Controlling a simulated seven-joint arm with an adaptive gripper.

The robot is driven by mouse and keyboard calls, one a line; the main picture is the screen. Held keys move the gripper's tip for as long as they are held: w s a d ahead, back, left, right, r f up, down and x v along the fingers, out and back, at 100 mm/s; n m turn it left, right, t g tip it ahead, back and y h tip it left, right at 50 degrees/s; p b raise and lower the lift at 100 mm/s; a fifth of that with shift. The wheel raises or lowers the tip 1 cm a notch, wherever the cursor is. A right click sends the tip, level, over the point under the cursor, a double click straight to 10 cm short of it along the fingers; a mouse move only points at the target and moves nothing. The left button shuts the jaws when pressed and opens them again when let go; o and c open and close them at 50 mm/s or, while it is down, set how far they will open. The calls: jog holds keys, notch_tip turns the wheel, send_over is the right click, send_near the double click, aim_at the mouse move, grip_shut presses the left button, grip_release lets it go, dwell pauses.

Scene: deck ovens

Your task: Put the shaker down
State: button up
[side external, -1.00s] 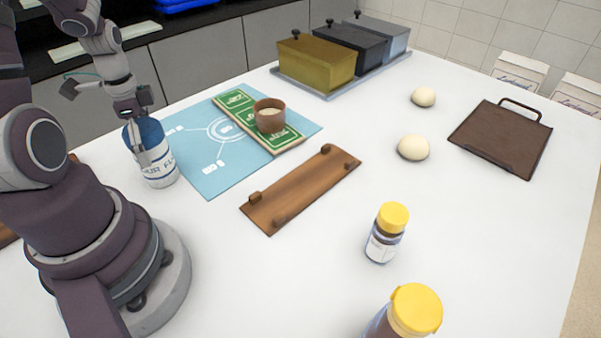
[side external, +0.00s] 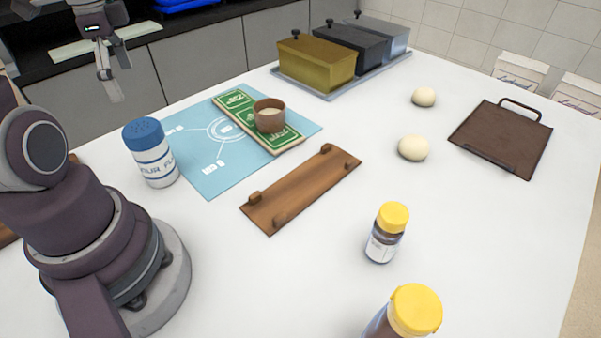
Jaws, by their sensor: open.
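The shaker (side external: 155,165) has a white body with blue bands and lettering, and a blue perforated lid. It stands upright on the white table at the left, beside the left edge of the light blue mat (side external: 210,180). My gripper (side external: 110,88) is above and behind the shaker in the picture, up and to its left, apart from it. Its fingers are open with nothing between them.
A green board (side external: 236,101) with a brown cup (side external: 269,117) lies on the mat. A wooden rack (side external: 300,192) lies in front. Two yellow-capped jars (side external: 385,235) stand nearer. Lidded tins (side external: 316,62), dough balls (side external: 413,148) and a dark tray (side external: 500,140) are farther right.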

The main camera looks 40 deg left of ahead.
jog(key=w+d+r+n+t, duration=0.1)
jog(key=d+n+t, duration=0.1)
jog(key=d, duration=0.6)
jog(key=w+d+r+n+t, duration=0.2)
jog(key=d+n+t, duration=0.1)
jog(key=d, duration=0.5)
jog(key=shift+w, duration=0.1)
